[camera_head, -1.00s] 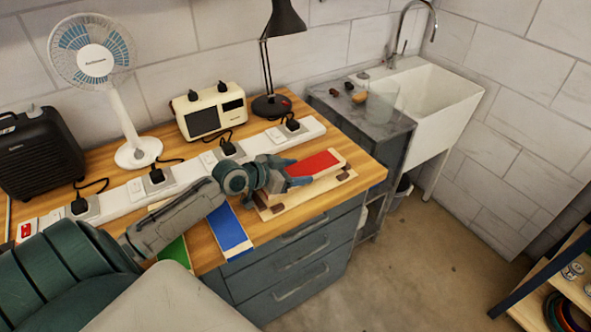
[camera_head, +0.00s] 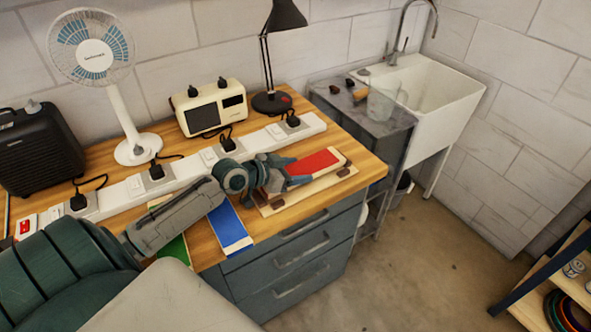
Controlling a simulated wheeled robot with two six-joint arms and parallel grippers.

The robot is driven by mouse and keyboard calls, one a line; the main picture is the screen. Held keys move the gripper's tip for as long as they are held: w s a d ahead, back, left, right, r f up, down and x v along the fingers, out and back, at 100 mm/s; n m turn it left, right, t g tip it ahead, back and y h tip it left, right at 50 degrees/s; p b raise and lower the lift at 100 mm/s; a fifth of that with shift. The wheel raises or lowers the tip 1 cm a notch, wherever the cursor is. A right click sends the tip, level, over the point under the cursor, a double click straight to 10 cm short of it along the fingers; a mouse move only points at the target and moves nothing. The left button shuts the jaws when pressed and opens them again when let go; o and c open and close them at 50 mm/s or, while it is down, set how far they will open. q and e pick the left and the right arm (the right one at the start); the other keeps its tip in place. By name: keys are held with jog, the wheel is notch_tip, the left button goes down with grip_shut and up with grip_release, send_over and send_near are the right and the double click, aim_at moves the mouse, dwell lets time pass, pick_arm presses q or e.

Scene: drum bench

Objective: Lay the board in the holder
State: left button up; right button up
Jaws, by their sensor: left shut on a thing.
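The red board (camera_head: 318,161), with pale wooden ends, lies along the far side of the holder at the right end of the bench. The holder (camera_head: 310,193) is a pale wooden base with small brown blocks on its near side. My left gripper (camera_head: 289,172) reaches over the holder from the left and is shut on the red board near its left end. The board is over or in the holder; I cannot tell whether it rests flat. The fingers hide its left end. My right gripper is not in view.
A blue board (camera_head: 231,229) and a green board (camera_head: 174,251) lie on the wooden bench, partly under my left arm. A long white power strip (camera_head: 190,170) with plugs runs behind. A lamp (camera_head: 271,101), a cream appliance (camera_head: 209,107) and a fan (camera_head: 135,149) stand at the back.

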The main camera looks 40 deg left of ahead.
pick_arm(q)
jog(key=shift+f, duration=0.2)
jog(key=o, duration=1.2)
jog(key=shift+r+b, duration=0.2)
jog(key=shift+b, duration=0.1)
jog(key=r, duration=0.2)
jog(key=s+r+b, duration=0.1)
jog(key=shift+d, duration=0.3)
jog(key=s+d, duration=0.2)
jog(key=s, duration=0.2)
jog(key=s+d+r, duration=0.1)
jog(key=s+d, duration=0.2)
jog(key=s, duration=0.1)
jog(key=s+d, duration=0.3)
jog(key=s, duration=0.1)
jog(key=shift+s+d+r, duration=0.1)
jog(key=shift+s+r, duration=0.1)
jog(key=shift+r, duration=0.1)
